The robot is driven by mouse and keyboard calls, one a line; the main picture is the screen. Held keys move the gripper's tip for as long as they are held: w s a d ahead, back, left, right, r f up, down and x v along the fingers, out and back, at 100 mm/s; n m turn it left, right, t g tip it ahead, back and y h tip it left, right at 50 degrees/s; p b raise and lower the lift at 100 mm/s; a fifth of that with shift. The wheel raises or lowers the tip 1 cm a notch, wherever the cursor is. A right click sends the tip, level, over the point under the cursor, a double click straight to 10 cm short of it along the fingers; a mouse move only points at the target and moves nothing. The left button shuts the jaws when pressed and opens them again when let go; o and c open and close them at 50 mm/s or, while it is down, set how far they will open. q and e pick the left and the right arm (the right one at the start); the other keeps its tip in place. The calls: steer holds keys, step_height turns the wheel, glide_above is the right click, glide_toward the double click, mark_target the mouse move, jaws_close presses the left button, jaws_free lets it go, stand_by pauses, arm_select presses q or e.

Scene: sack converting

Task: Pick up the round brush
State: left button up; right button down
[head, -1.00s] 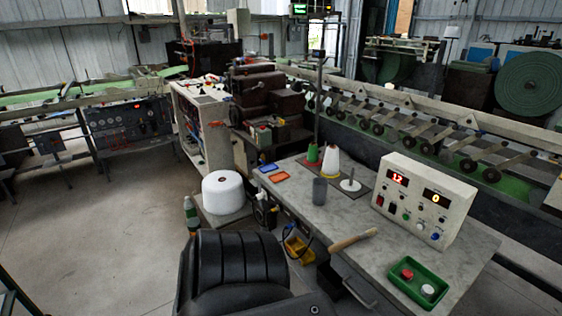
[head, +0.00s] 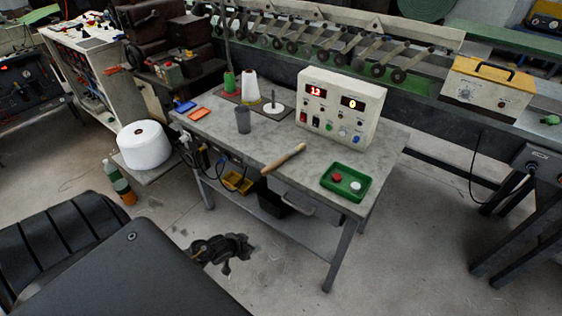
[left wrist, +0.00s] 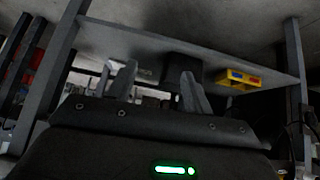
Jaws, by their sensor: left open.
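A tool with a light wooden handle (head: 284,158) lies slanted at the front edge of the grey worktable (head: 232,153), its near end reaching the edge. It is the only brush-like thing I see, but its bristles cannot be made out. My left gripper (head: 222,251) is dark and sits in front of the table, below and left of the handle, apart from it. In the left wrist view, the two fingers (left wrist: 158,76) stand apart with nothing between them, facing the table's underside and shelf. The brush does not show there. My right gripper is not in view.
On the table stand a grey cup (head: 243,120), a control box (head: 341,108), a green tray (head: 346,193) and a white cone (head: 251,88). A yellow bin (head: 238,182) sits on the shelf below. A white spool (head: 144,146) stands left.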

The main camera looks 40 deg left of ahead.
arm_select(q)
steer(key=w+a+r+t, duration=0.2)
steer(key=w+r, duration=0.3)
steer(key=r, duration=0.3)
steer(key=w+a+r+t, duration=0.1)
steer(key=w+a+r, duration=0.1)
steer(key=w+r, duration=0.5)
steer(key=m+t+h+b, duration=0.1)
steer(key=m+t+h, duration=0.1)
glide_toward(283, 157)
steer(key=x, duration=0.4)
steer(key=shift+d, duration=0.35)
steer(key=shift+a+x, duration=0.2)
steer(key=shift+x, duration=1.05)
steer(key=shift+a+x, duration=0.2)
steer(key=shift+x, duration=1.1)
steer(key=c, duration=1.1)
steer(key=shift+r, duration=0.1)
